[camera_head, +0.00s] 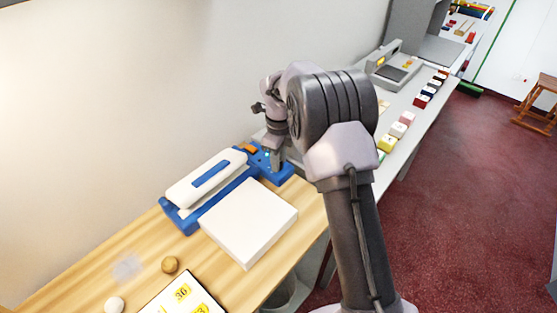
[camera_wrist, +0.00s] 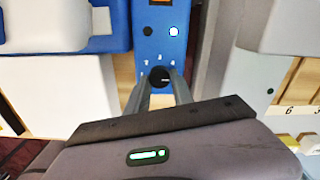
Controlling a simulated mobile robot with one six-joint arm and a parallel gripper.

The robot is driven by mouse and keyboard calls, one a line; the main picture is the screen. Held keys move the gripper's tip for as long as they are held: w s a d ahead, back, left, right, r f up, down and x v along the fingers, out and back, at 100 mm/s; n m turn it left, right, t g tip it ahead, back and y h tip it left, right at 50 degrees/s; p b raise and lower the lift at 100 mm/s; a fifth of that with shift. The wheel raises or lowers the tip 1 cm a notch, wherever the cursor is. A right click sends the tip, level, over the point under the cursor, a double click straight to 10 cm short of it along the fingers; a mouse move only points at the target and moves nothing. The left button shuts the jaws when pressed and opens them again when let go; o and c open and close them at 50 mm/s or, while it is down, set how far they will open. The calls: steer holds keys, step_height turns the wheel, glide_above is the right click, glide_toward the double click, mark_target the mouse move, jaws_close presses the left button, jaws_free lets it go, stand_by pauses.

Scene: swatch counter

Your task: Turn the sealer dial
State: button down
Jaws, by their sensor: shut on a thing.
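The sealer (camera_head: 210,186) is a blue device with a white lid on the wooden counter, left of my arm in the head view. Its blue control panel (camera_wrist: 151,45) shows in the wrist view, with two indicator dots and small white numbers. The small black dial (camera_wrist: 159,76) sits below those numbers. My gripper (camera_wrist: 161,84) is shut on the dial, with one finger on each side of it. In the head view my gripper (camera_head: 275,159) reaches down to the panel's right end, and the dial is hidden there.
A white slab (camera_head: 248,222) lies in front of the sealer. A brown ball (camera_head: 170,264) and a tray with yellow number tags (camera_head: 162,302) are nearer. Several coloured blocks (camera_head: 398,129) line the counter beyond my arm, near a grey scale-like device (camera_head: 392,72).

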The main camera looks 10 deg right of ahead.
steer(key=c, duration=1.1)
jaws_free()
step_height(320, 180, up, 12)
steer(key=p, duration=0.4)
